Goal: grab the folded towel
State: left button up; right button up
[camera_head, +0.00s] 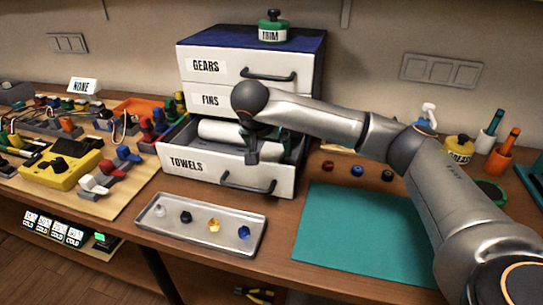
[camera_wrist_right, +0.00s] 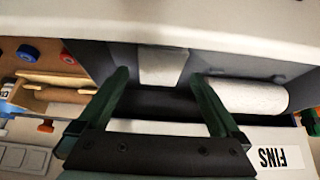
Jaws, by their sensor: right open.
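The drawer marked TOWELS (camera_head: 205,168) is pulled open at the bottom of a white cabinet. My right gripper (camera_head: 252,158) reaches down into it, fingers pointing into the drawer. In the right wrist view the gripper (camera_wrist_right: 160,75) is open, its two dark green fingers apart. A small whitish block that looks like the folded towel (camera_wrist_right: 163,66) lies just ahead, between the fingertips; I cannot tell whether they touch it. In the head view I cannot make it out. A white roll (camera_wrist_right: 245,96) lies to the right of the fingers and shows in the head view (camera_head: 218,130). My left gripper is not in view.
The cabinet (camera_head: 245,65) has closed GEARS and FINS drawers above the open one. A metal tray (camera_head: 165,231) with several small parts lies in front. A teal mat (camera_head: 350,235) is bare at the right. A yellow device (camera_head: 62,165) and wiring parts crowd the left.

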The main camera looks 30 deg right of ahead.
jog(key=shift+x, duration=1.2)
jog(key=c, duration=1.3)
